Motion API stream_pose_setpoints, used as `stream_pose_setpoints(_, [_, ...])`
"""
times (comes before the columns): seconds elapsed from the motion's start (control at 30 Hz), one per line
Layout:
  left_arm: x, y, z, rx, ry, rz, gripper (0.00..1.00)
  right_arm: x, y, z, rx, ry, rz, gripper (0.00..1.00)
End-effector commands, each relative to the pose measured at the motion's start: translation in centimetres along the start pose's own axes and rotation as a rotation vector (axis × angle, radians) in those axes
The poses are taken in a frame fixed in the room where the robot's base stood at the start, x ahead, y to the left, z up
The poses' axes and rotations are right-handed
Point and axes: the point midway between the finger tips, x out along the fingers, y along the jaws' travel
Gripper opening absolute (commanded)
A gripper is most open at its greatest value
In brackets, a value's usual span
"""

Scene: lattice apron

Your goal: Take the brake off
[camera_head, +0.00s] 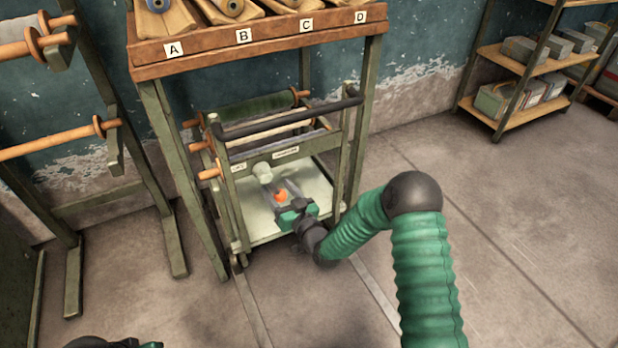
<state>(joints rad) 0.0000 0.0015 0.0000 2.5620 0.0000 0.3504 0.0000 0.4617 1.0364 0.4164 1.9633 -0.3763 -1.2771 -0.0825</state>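A green-framed cart (229,205) with a black push bar (290,118) stands under the wooden bench. Low on its near side, a small orange piece (281,195) sits on a grey plate; it may be the brake, but I cannot tell for sure. My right gripper (287,205) reaches in from the right, right below the orange piece. I cannot tell whether it touches it or how its fingers stand. Part of my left arm's end (115,343) shows at the bottom left edge, its fingers unclear.
The bench (270,40) above has slots labelled A to D, and its legs stand on both sides of the cart. A rack with wooden rollers (60,140) is at left. Shelves with boxes (530,70) stand at back right. Two floor rails (375,290) run forward from the cart. The floor at right is clear.

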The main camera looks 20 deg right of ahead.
Motion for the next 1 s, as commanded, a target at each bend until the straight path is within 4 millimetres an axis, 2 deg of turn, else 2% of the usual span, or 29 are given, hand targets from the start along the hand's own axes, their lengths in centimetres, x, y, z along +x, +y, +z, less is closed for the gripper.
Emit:
stream_pose_setpoints(0.03, [-1.7,0.0,-0.5,0.0,0.003,0.0,0.36,-1.4,-0.4,-0.5,0.009,-0.013,-0.002,0.57])
stream_pose_setpoints(0.1, [-2.5,0.0,-0.7,0.0,0.005,0.0,0.36,-3.1,-0.4,-0.5,0.011,-0.012,-0.001,0.57])
stream_pose_setpoints(0.63, [-7.0,0.0,-1.7,0.0,0.004,0.0,0.36,-15.9,-0.4,-0.3,0.017,-0.012,-0.001,0.57])
stream_pose_setpoints(0.7, [-9.5,0.0,-2.3,0.0,0.003,0.0,0.36,-15.3,-1.3,-2.9,-0.014,-0.057,-0.019,0.57])
stream_pose_setpoints(1.0, [-16.4,0.0,-4.0,0.0,0.004,0.0,0.36,-14.2,-3.1,-8.2,-0.125,-0.333,-0.043,0.57])
